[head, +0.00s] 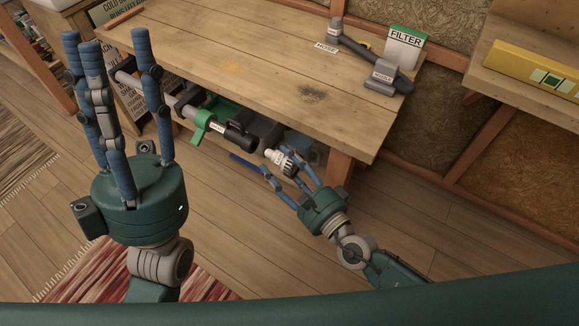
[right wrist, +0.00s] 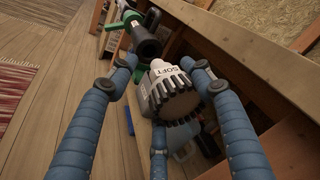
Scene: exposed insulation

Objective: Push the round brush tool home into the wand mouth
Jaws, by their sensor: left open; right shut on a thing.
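The round brush tool (head: 279,157) has dark bristles, a grey-white collar and a label reading SOFT. My right gripper (head: 275,168) is shut on it beside the bench's front edge. In the right wrist view the brush (right wrist: 185,98) shows its bristles toward the camera, and its pale neck points at the wand mouth (right wrist: 148,48). The neck is close to the dark mouth; I cannot tell whether they touch. The wand (head: 238,135) lies along the bench's front, with green parts behind its black end. My left gripper (head: 106,45) is open and empty, fingers up, left of the wand.
The wooden bench (head: 235,50) holds a grey hose piece (head: 352,47) and a FILTER box (head: 404,48) at its far right. A yellow level (head: 530,70) lies on a shelf at right. The bench middle and the floor (head: 440,235) are clear.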

